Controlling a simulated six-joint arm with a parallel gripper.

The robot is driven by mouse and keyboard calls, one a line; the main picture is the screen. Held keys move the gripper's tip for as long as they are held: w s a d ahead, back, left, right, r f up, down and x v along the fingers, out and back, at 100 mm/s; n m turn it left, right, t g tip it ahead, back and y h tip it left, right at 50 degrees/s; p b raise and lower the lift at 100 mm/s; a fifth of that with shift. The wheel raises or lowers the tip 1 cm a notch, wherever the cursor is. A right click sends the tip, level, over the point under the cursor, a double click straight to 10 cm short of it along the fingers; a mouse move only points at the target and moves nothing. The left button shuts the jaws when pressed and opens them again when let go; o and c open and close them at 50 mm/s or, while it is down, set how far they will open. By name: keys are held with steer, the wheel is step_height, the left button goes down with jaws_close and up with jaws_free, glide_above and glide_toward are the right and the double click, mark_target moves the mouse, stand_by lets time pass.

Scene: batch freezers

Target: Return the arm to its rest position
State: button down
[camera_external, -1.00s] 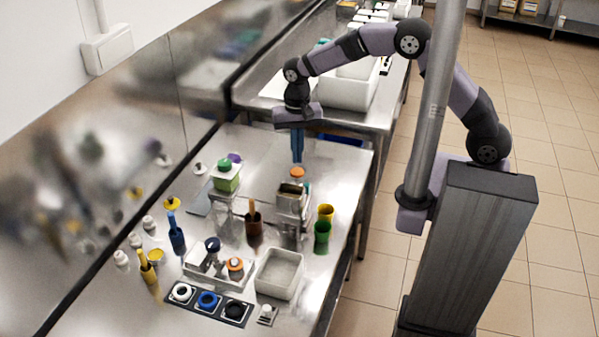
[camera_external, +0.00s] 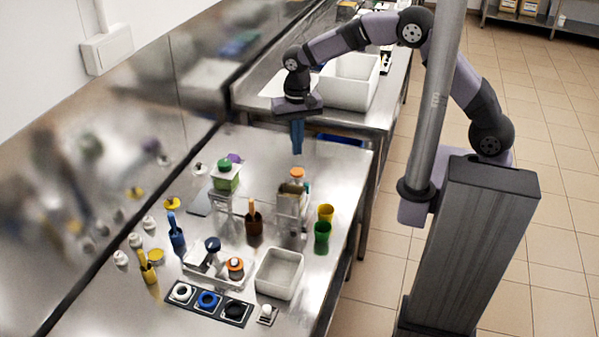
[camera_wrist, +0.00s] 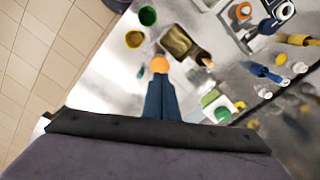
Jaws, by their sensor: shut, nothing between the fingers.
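My gripper (camera_external: 297,137) hangs at the far end of the steel table (camera_external: 335,165), pointing down, well above its surface. Its blue fingers are together with nothing between them. In the wrist view the closed fingers (camera_wrist: 162,100) point toward an orange-topped item (camera_wrist: 159,64), which also shows in the external view (camera_external: 297,174). The fingers look apart from it. My arm reaches from the grey column on the right, over the table's far edge.
A green-topped container (camera_external: 225,178) stands left of the gripper. A metal container (camera_external: 290,196), yellow cup (camera_external: 326,212) and green cup (camera_external: 322,231) stand nearer the camera. A white bin (camera_external: 349,82) is behind. A white tray (camera_external: 279,274) lies in front.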

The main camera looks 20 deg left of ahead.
steer(key=shift+a+n, duration=0.5)
steer(key=shift+n, duration=0.6)
steer(key=d+f+n+h, duration=0.2)
steer(key=d+f+n, duration=0.45)
steer(key=d, duration=0.65)
steer(key=w+d+r+m+y+b, duration=0.15)
steer(key=w+d+m, duration=0.4)
steer(key=d, duration=0.65)
steer(key=w+d+m+b, duration=0.2)
steer(key=w+d+m, duration=0.35)
steer(key=d, duration=0.65)
steer(key=w+d+r+m+y+b, duration=0.15)
steer(key=w+d+m, duration=0.4)
steer(key=d, duration=0.75)
step_height(320, 180, down, 28)
steer(key=h+b, duration=0.1)
steer(key=b, duration=2.6)
steer(key=shift+w+a+r+n, duration=0.2)
steer(key=shift+w+r+n, duration=0.05)
steer(key=shift+w+n, duration=0.15)
